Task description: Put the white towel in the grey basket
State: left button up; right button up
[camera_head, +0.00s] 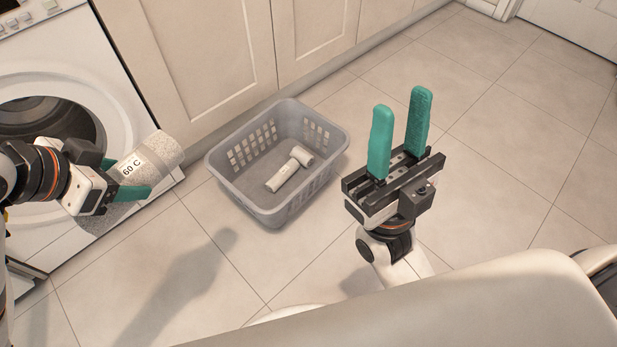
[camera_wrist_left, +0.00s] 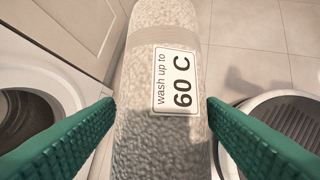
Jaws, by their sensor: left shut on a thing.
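My left gripper (camera_head: 124,180) is shut on a rolled white towel (camera_head: 154,155) with a "60 C" label. It holds the towel in front of the washer, left of the grey basket (camera_head: 252,201) and apart from it. In the left wrist view the towel (camera_wrist_left: 160,130) lies between the teal fingers, and its label reads "wash up to 60 C". The grey basket stands on the floor near the cabinets. My right gripper (camera_head: 402,102) is open and empty, fingers pointing up, right of the basket.
Two small pale rolls (camera_head: 284,178) lie inside the basket. The white washer (camera_head: 75,70) has its round opening at the left. Cabinet doors (camera_head: 190,55) stand behind the basket. The tiled floor (camera_head: 520,120) is clear at the right.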

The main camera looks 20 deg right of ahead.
aim_at(258, 202)
jog(key=i+l, duration=0.15)
jog(key=l, duration=0.3)
jog(key=i+l+u, duration=0.15)
jog(key=l, duration=0.25)
jog(key=i+l, duration=0.1)
jog(key=l, duration=0.35)
jog(key=i+l+u, duration=0.1)
jog(key=l, duration=0.35)
jog(key=i+l, duration=0.1)
jog(key=i, duration=0.25)
jog(key=i+l+u, duration=0.1)
jog(key=i, duration=0.25)
